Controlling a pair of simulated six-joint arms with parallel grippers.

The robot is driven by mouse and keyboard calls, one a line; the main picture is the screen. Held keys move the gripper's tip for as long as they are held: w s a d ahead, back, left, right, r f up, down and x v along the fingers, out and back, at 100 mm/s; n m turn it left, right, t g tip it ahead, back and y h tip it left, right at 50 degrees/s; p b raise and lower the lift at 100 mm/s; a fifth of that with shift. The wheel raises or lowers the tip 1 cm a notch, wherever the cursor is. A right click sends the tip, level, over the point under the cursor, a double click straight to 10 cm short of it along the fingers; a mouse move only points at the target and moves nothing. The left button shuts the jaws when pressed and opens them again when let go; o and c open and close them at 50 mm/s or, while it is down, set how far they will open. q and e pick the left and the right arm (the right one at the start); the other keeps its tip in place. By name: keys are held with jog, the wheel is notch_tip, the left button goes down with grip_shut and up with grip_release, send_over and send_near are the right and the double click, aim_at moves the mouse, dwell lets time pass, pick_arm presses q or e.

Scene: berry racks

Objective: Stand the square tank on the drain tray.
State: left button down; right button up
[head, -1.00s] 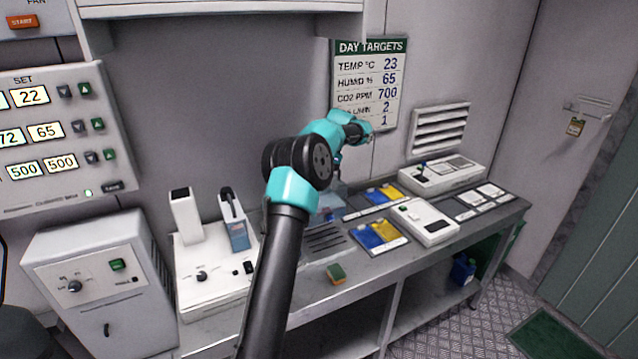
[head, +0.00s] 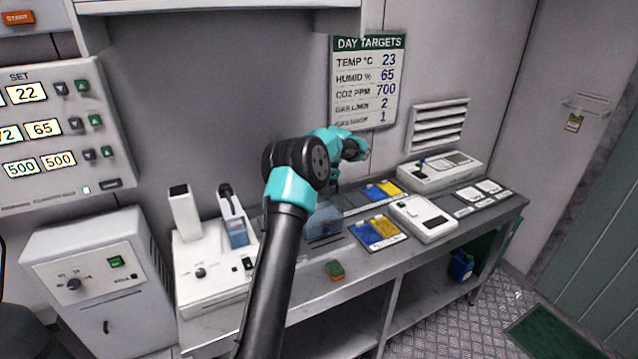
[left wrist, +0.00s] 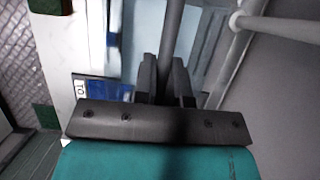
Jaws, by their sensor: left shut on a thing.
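The square tank (head: 324,224) is a clear, bluish box in the head view, partly behind my left arm. It looks upright over the slotted drain tray (head: 314,246) on the bench. The tank covers most of the tray, and I cannot tell whether its base touches it. My left gripper is mostly hidden by its arm in the head view. In the left wrist view my left gripper (left wrist: 166,76) is shut on a thin grey upright part, seemingly of the tank. My right gripper is not in view.
A blue and yellow card (head: 377,233) and a white meter (head: 423,220) lie right of the tray. A white instrument (head: 210,270) stands to the left. The back wall is close behind.

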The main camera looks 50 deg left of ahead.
pick_arm(q)
jog(key=shift+f, duration=0.2)
jog(key=c, duration=1.2)
grip_release()
jog(key=shift+v, duration=6.05)
